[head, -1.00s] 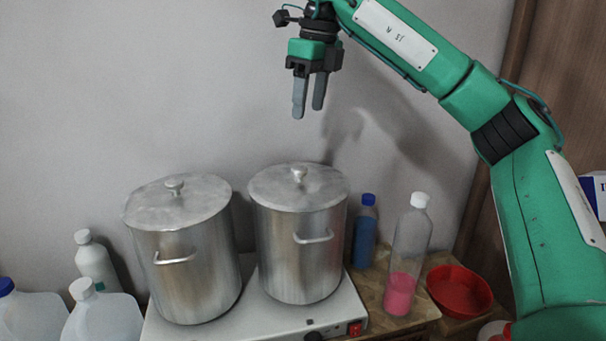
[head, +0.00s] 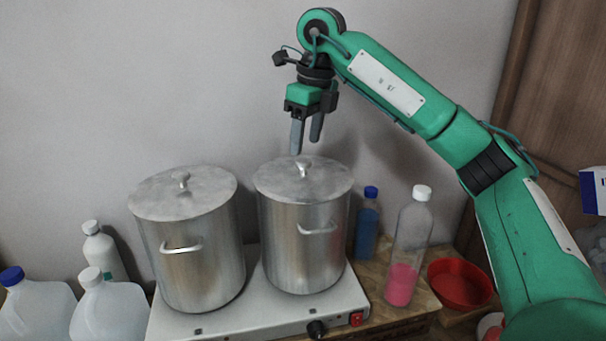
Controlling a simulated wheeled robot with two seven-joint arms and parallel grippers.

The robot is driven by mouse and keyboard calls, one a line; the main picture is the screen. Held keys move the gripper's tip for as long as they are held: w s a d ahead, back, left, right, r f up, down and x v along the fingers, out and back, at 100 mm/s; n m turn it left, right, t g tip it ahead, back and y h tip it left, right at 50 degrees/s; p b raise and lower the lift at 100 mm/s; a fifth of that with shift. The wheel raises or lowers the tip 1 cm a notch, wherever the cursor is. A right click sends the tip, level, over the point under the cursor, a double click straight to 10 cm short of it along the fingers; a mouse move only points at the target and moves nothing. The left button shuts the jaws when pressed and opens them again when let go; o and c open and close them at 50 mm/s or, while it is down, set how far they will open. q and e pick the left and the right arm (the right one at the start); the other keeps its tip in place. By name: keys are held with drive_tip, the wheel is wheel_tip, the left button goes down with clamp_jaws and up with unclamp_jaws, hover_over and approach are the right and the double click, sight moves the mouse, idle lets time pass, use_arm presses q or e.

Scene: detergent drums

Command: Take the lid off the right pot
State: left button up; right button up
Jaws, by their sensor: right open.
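The right pot (head: 300,250) is a tall metal pot with a side handle, standing on the right of a white hot plate (head: 240,312). Its lid (head: 330,179) is on it, with a small knob (head: 303,167) in the middle. My right gripper (head: 306,148) is open and empty, pointing down. Its fingertips are just above the knob in the picture; I cannot tell the exact gap in depth. The left pot (head: 195,265) stands beside it, also lidded. My left gripper is not in view.
A blue bottle (head: 367,230) and a clear bottle with pink liquid (head: 405,255) stand right of the right pot. A red bowl (head: 460,284) is farther right. White bottle (head: 102,252) and jugs (head: 110,312) stand at left. A wall is behind the pots.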

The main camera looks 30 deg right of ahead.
sight(304, 160)
drive_tip(key=shift+w+f+p, duration=0.1)
drive_tip(key=shift+f+p, duration=0.75)
drive_tip(key=shift+f, duration=0.6)
drive_tip(key=shift+a+f+p, duration=0.15)
drive_tip(key=shift+f+p, duration=0.3)
drive_tip(key=shift+f, duration=0.4)
drive_tip(key=shift+w+f, duration=0.1)
drive_tip(key=shift+f, duration=0.2)
drive_tip(key=shift+c, duration=0.2)
clamp_jaws()
